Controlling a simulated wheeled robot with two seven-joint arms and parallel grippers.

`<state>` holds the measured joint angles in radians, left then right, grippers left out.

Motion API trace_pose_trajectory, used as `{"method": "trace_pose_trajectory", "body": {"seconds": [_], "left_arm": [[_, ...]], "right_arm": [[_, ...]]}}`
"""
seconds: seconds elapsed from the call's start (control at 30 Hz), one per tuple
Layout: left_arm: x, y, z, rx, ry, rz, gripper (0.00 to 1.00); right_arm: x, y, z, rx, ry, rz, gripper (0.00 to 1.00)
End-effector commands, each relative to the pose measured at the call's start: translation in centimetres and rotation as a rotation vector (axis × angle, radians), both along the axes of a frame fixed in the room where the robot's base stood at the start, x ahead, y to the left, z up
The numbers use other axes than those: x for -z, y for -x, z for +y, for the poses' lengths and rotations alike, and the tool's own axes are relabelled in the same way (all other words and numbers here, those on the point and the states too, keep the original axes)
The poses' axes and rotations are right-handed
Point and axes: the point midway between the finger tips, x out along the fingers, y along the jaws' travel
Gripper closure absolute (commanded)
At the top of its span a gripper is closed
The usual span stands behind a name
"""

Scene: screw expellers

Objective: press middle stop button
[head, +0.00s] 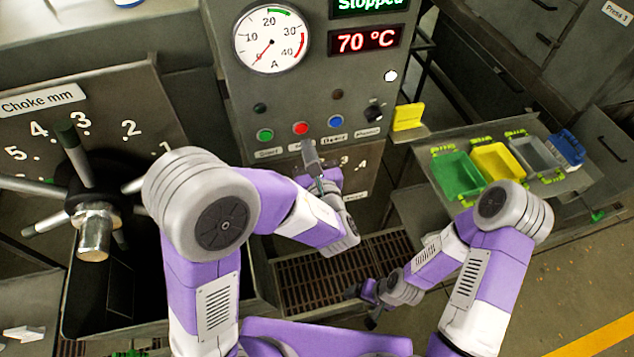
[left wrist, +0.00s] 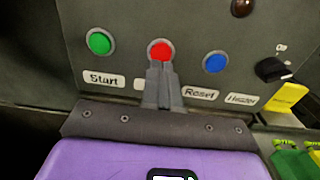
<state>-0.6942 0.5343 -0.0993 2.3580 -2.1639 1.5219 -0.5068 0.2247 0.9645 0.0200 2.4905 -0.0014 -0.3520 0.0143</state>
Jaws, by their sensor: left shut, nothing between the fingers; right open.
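The red middle button (head: 301,129) sits on the grey control panel between the green Start button (head: 265,135) and the blue Reset button (head: 335,121). My left gripper (head: 309,146) is shut and empty, with its tips just below the red button. In the left wrist view, the shut fingers (left wrist: 160,70) reach up to the lower edge of the red button (left wrist: 160,50) and cover its label. I cannot tell whether they touch it. My right gripper (head: 362,305) is low over the floor grating, away from the panel.
The display (head: 366,41) reads 70 °C, with "Stopped" above it. A dial gauge (head: 271,39) is beside it. A heater knob (head: 374,113) is right of the buttons. The choke wheel (head: 95,195) stands at left. Green (head: 458,175) and yellow trays are at right.

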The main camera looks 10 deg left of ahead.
Motion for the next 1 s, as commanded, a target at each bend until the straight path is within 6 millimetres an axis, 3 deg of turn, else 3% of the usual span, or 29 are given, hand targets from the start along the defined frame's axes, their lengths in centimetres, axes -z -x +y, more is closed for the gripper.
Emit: {"method": "trace_pose_trajectory", "body": {"seconds": [0.2, 0.4, 0.6, 1.0], "left_arm": [[0.2, 5.0, -2.3, 0.011, 0.001, 0.002, 1.0], [0.1, 7.7, -3.4, 0.007, 0.001, 0.002, 1.0], [0.1, 8.7, -3.7, 0.006, 0.001, 0.003, 1.0], [0.1, 8.7, -3.7, 0.006, 0.0, 0.003, 1.0]], "right_arm": [[1.0, 0.0, 0.0, 0.0, 0.0, 0.0, 0.16], [1.3, 0.0, 0.0, 0.0, 0.0, 0.0, 0.16], [1.4, 0.0, 0.0, 0.0, 0.0, 0.0, 0.16], [1.4, 0.0, 0.0, 0.0, 0.0, 0.0, 0.16]]}}
